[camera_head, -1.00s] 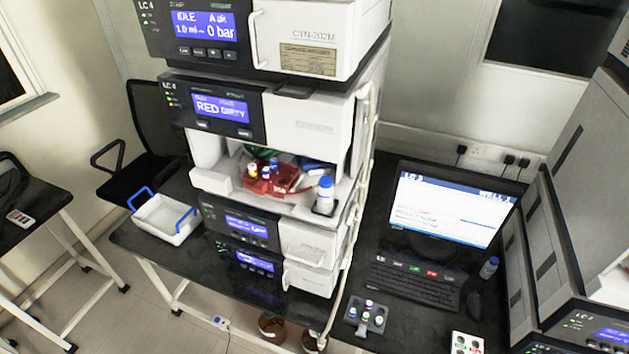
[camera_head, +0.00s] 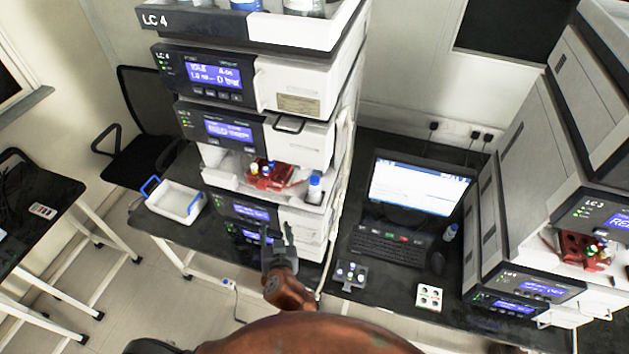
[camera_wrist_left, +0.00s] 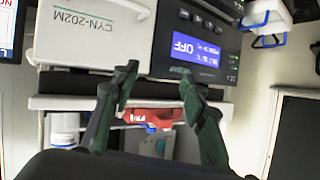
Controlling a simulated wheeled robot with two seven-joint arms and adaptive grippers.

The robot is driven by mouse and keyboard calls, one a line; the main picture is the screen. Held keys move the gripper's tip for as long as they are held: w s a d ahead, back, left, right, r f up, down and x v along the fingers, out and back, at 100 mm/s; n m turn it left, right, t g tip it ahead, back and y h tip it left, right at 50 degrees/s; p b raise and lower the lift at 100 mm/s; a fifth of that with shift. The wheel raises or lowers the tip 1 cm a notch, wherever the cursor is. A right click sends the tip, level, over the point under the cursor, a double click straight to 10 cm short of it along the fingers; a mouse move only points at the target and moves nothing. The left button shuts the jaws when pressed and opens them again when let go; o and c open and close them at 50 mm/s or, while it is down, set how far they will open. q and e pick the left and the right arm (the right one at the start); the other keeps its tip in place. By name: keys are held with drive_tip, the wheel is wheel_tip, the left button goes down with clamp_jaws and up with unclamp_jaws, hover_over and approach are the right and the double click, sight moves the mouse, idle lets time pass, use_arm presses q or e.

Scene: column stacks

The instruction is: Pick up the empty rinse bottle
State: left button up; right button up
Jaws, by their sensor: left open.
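A white bottle with a blue cap (camera_head: 314,190) stands upright at the right of the open bay in the LC 4 stack. I cannot tell whether it is empty. A pale bottle (camera_wrist_left: 65,128) shows at the lower left of the left wrist view, partly hidden. A second small bottle with a blue cap (camera_head: 450,232) stands on the bench right of the keyboard. My left gripper (camera_head: 277,236) is open and empty in front of the lower modules, below and left of the bay bottle. Its spread fingers show in the left wrist view (camera_wrist_left: 157,75). My right gripper is not in view.
A red vial rack (camera_head: 270,177) sits in the bay left of the bottle. Modules rise above and below the bay. A white tray with blue handles (camera_head: 175,200), a monitor (camera_head: 418,185), a keyboard (camera_head: 388,245) and a small vial holder (camera_head: 350,275) are on the bench.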

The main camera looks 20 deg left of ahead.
sight(315, 185)
use_arm(q)
drive_tip(key=w+d+r+t, duration=0.4)
drive_tip(key=d+r+t, duration=0.1)
drive_tip(key=d+r, duration=0.75)
drive_tip(key=p+x, duration=0.1)
drive_tip(key=x, duration=0.1)
drive_tip(key=p+x, duration=0.1)
drive_tip(key=x, duration=0.1)
drive_tip(key=p+x, duration=0.2)
drive_tip(key=x, duration=0.1)
drive_tip(key=shift+a+r, duration=0.2)
drive_tip(key=shift+r, duration=0.15)
drive_tip(key=shift+w+a+f, duration=0.2)
drive_tip(key=shift+w+f, duration=0.05)
drive_tip(key=shift+w, duration=0.25)
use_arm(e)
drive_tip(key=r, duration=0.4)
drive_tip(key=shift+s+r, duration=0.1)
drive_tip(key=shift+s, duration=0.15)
use_arm(q)
drive_tip(key=shift+c, duration=0.5)
drive_tip(key=c, duration=0.5)
drive_tip(key=shift+c, duration=0.4)
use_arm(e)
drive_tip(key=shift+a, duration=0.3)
use_arm(q)
drive_tip(key=shift+r, duration=0.15)
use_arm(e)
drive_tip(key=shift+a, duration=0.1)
